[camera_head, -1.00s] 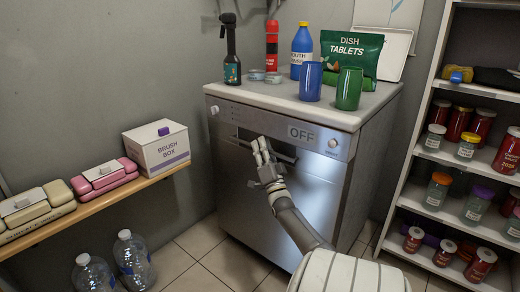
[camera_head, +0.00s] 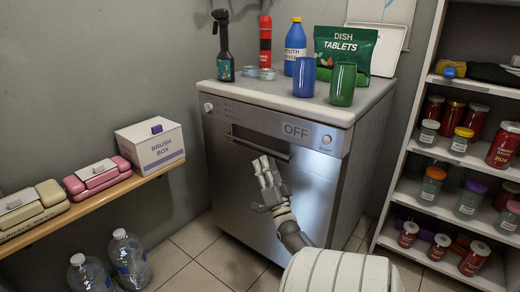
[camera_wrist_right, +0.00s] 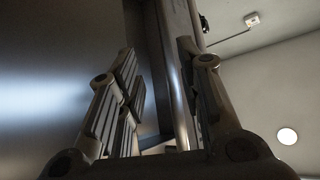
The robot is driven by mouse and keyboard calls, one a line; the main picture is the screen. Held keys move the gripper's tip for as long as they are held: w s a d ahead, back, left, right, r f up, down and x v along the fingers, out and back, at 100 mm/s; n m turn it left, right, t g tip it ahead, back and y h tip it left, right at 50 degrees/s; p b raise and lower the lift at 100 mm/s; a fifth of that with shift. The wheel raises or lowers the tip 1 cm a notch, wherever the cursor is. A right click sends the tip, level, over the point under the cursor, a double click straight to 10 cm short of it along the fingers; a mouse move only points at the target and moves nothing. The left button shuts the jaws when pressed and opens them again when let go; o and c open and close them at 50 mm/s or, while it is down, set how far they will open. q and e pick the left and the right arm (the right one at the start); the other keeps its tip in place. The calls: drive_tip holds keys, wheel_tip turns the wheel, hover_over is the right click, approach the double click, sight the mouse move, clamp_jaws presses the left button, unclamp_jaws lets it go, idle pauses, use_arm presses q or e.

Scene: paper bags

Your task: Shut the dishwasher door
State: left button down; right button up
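The dishwasher (camera_head: 235,180) stands against the back wall. Its steel front door (camera_head: 315,185) looks upright and flush with the body; I see no gap at its top edge. A dark handle recess (camera_head: 262,142) runs across its upper part, and the panel above reads OFF. My right gripper (camera_head: 264,163) is in front of the door, just below the recess, with nothing held. In the right wrist view my right gripper (camera_wrist_right: 156,65) has its fingers apart, with the door's metal face (camera_wrist_right: 50,70) filling the left side. Contact with the door cannot be told. My left gripper is not in view.
A spray bottle (camera_head: 223,48), blue bottle (camera_head: 296,48), blue cup (camera_head: 304,77), green cup (camera_head: 343,84) and tablet bag (camera_head: 350,45) stand on top. A wooden shelf (camera_head: 105,195) is at left, water bottles (camera_head: 130,262) below it. A jar rack (camera_head: 425,155) is at right.

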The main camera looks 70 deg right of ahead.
drive_tip(key=shift+v, duration=1.7)
drive_tip(key=shift+a+r, duration=0.1)
drive_tip(key=shift+r, duration=0.05)
